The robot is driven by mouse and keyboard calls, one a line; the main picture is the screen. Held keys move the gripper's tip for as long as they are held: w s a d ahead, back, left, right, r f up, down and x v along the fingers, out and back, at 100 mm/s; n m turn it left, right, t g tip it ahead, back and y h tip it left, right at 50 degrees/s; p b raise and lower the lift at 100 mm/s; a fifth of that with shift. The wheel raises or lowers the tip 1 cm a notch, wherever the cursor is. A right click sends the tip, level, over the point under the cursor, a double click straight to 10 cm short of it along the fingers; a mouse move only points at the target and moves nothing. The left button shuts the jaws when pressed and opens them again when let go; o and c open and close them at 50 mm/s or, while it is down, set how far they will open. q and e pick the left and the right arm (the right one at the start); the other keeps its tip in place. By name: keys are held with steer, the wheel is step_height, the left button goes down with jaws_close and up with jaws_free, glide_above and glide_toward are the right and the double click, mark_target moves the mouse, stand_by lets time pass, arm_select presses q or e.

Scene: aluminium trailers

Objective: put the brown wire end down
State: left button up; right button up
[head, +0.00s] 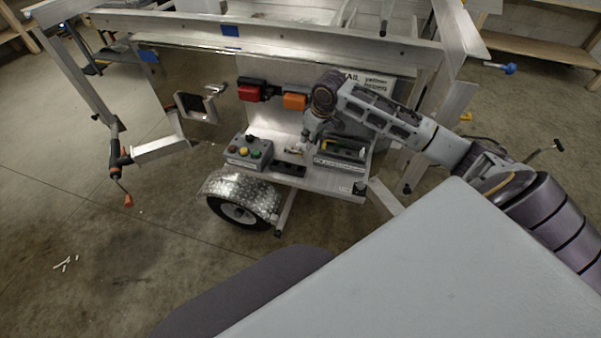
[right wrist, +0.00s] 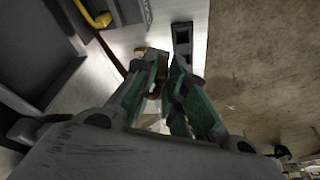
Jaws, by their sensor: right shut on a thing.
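The brown wire (right wrist: 112,55) runs down from the upper left in the right wrist view to the green-padded fingers of my right gripper (right wrist: 162,80). The gripper is shut on its end, and brown shows between the pads. The fingers hide most of the held end. In the head view my right gripper (head: 303,146) points down over the aluminium shelf, between the button box and the grey open box; the wire is too small to make out there. My left gripper is not in view.
A black slotted block (head: 289,169) lies on the shelf; it also shows in the right wrist view (right wrist: 182,42). The button box (head: 249,152) stands left, the grey open box (head: 340,155) right. Red (head: 250,90) and orange (head: 294,101) lamps sit behind. Bare shelf shows at the front right.

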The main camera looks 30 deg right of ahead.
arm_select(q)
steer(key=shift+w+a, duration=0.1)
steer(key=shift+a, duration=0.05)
arm_select(e)
steer(key=shift+a+f+n+g+y, duration=0.1)
steer(key=shift+a+n+g+y, duration=0.35)
steer(key=shift+n, duration=1.15)
steer(key=shift+a+f+n+y, duration=0.15)
steer(key=shift+a+n, duration=0.55)
steer(key=shift+n, duration=0.9)
steer(key=shift+a+n+g+y, duration=0.25)
steer(key=shift+a+n+y, duration=0.25)
steer(key=shift+n, duration=1.1)
